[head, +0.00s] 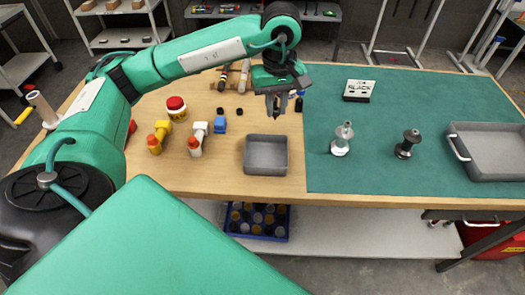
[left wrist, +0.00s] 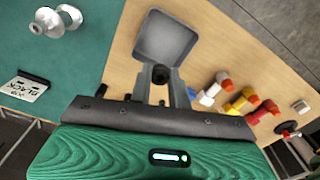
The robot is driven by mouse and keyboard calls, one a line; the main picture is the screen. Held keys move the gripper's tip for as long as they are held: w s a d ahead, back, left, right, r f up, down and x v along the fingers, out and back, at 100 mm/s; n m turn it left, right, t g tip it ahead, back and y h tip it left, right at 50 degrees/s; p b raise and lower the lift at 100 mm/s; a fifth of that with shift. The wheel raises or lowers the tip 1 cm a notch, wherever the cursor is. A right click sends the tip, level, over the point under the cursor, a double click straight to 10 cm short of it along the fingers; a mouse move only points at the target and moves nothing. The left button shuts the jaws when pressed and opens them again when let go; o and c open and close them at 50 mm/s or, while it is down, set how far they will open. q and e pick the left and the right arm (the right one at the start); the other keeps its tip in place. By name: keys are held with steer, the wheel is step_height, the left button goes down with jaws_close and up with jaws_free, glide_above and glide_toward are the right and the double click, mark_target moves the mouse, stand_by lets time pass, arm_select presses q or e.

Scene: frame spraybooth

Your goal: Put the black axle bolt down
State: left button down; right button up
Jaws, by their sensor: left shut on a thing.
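My left gripper (head: 277,108) is above the wooden table, just behind the small grey tray (head: 266,154) in the head view. In the left wrist view, my left gripper (left wrist: 161,80) is shut on a small dark round piece, the black axle bolt (left wrist: 160,73), seen nearly end-on between the fingers. The bolt is mostly hidden by the fingers in the head view. The grey tray also shows beyond the fingertips in the left wrist view (left wrist: 165,38) and looks empty. A "BLACK" sign (head: 358,88) stands on the green mat (head: 325,170). My right gripper is not in view.
A silver hub (head: 341,138) and a dark hub (head: 407,144) stand on the mat, with a large grey tray (head: 488,176) at right. The mat's front middle is clear.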

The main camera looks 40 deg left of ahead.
arm_select(q)
steer(key=a+f+n, duration=0.1)
steer(key=f, duration=0.3)
steer(key=a+f+n, duration=0.1)
steer(key=f, duration=0.4)
steer(key=f+n+b, duration=0.1)
steer(key=f+n, duration=0.1)
steer(key=f, duration=0.3)
steer(key=shift+w+a, duration=0.25)
steer(key=shift+a, duration=0.15)
step_height(320, 180, down, 3)
steer(key=shift+s+f+p, duration=0.1)
steer(key=shift+p, duration=0.25)
steer(key=shift+f, duration=0.45)
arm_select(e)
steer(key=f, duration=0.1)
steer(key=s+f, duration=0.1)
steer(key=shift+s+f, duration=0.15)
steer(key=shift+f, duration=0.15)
arm_select(q)
steer(key=shift+f, duration=0.1)
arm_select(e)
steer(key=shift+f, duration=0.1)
arm_select(q)
steer(key=c, duration=1.3)
jaws_free()
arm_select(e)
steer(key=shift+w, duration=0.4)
